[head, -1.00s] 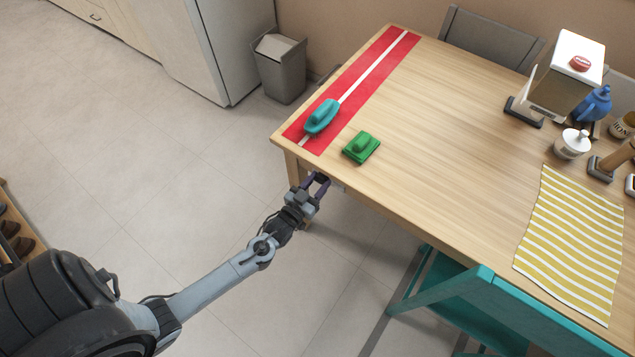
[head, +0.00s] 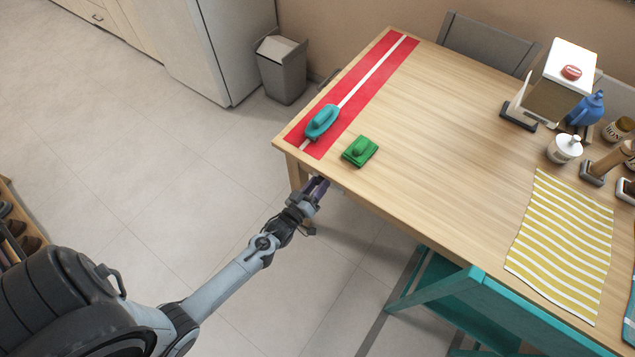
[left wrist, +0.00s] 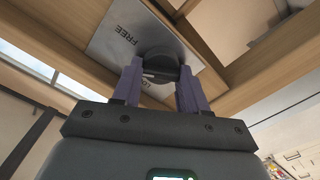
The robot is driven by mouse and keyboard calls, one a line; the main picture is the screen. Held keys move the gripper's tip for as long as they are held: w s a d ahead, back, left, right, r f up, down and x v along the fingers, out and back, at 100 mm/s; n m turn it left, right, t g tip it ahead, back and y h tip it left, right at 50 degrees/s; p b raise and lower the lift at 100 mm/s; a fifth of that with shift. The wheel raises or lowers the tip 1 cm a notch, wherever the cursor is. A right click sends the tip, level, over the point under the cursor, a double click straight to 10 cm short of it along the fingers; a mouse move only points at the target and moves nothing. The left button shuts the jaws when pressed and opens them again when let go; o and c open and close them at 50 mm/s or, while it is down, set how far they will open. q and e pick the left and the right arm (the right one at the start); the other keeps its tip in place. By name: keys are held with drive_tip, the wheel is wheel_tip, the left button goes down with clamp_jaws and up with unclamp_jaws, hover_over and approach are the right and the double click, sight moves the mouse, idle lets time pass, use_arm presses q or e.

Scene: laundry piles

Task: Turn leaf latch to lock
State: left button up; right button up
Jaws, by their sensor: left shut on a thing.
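The leaf latch (left wrist: 158,58) is a dark round knob on a pale metal plate (left wrist: 108,42) under the table's wooden frame, in the left wrist view. The plate reads "FREE" on one side; a second word is mostly hidden by my gripper. My left gripper (left wrist: 160,88) has its two purple fingers on either side of the knob and is shut on it. In the head view my left gripper (head: 317,186) is just below the table's near left edge, and the latch is hidden there. My right gripper is not in view.
The wooden table (head: 440,130) carries a teal iron-shaped object (head: 322,122) on a red runner (head: 375,80) and a green one (head: 360,151) beside it. A teal chair (head: 480,305) stands at the near side. A grey bin (head: 282,70) stands behind.

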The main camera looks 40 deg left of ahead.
use_arm(q)
drive_tip(key=n+p, duration=0.2)
drive_tip(key=n, duration=0.4)
drive_tip(key=shift+p, duration=0.35)
drive_tip(key=n+p, duration=0.1)
drive_tip(key=n, duration=0.4)
drive_tip(key=shift+f+p, duration=0.15)
drive_tip(key=shift+p, duration=0.2)
drive_tip(key=shift+n, duration=0.4)
drive_tip(key=o, duration=1.1)
drive_tip(key=shift+c, duration=0.2)
drive_tip(key=shift+a, duration=0.1)
drive_tip(key=shift+s, duration=0.1)
